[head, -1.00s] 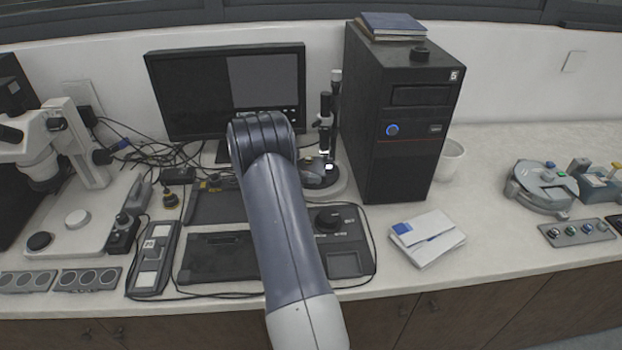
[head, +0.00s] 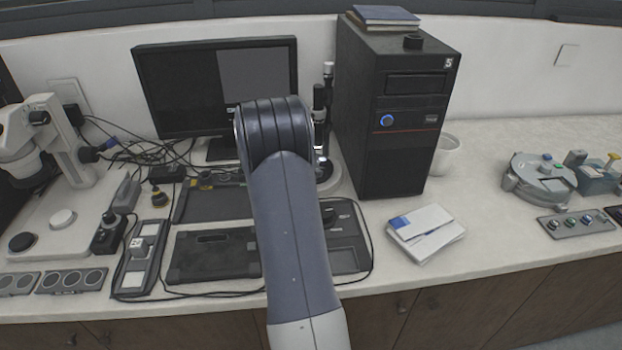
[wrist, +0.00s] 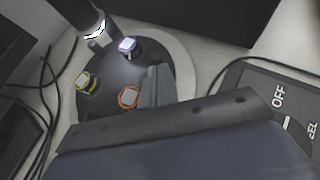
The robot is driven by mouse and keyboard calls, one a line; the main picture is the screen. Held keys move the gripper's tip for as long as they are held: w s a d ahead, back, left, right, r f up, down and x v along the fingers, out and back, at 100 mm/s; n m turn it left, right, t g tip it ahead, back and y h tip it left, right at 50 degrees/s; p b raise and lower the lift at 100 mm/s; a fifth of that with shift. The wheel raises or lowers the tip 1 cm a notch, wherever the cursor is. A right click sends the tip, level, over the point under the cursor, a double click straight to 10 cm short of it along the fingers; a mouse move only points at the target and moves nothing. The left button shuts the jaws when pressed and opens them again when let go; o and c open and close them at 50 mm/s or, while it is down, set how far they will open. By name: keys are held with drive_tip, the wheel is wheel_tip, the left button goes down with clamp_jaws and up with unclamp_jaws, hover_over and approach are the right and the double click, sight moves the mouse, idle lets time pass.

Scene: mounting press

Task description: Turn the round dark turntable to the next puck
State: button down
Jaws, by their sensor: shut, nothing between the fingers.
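The round dark turntable (wrist: 114,76) shows in the wrist view on a pale round base. It carries a puck with a yellow ring (wrist: 88,82), a puck with an orange ring (wrist: 128,97) and a brightly lit puck (wrist: 128,45) at the far side, beside the dark column (wrist: 75,15). My gripper (wrist: 157,86) is shut and empty. Its dark fingers reach over the turntable's near right side, close to the orange-ringed puck; contact cannot be told. In the head view my arm hides the gripper and most of the turntable, and the press's column (head: 321,105) stands behind it.
A black computer tower (head: 390,120) stands right of the press, and a monitor (head: 215,90) stands behind to the left. A control box (head: 345,235) marked OFF and cables lie near. White booklets (head: 425,233) lie at the front right.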

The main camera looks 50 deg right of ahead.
sight(326, 177)
drive_tip(key=shift+s+d+f+n+t+y+b, duration=0.1)
drive_tip(key=shift+s+d+n+t+b, duration=0.1)
drive_tip(key=shift+d+n+t+b, duration=0.35)
drive_tip(key=shift+s+d+r+n+t+y+b, duration=0.15)
drive_tip(key=shift+d+n+t+b, duration=0.1)
drive_tip(key=shift+n+t+b, duration=0.55)
drive_tip(key=shift+s+d+f+n+t+y+b, duration=0.1)
drive_tip(key=shift+s+d+f+n+t+b, duration=0.1)
drive_tip(key=shift+d+n+t+b, duration=0.35)
drive_tip(key=shift+d+b, duration=0.6)
drive_tip(key=shift+b, duration=0.05)
drive_tip(key=shift+d, duration=0.25)
drive_tip(key=shift+a, duration=0.15)
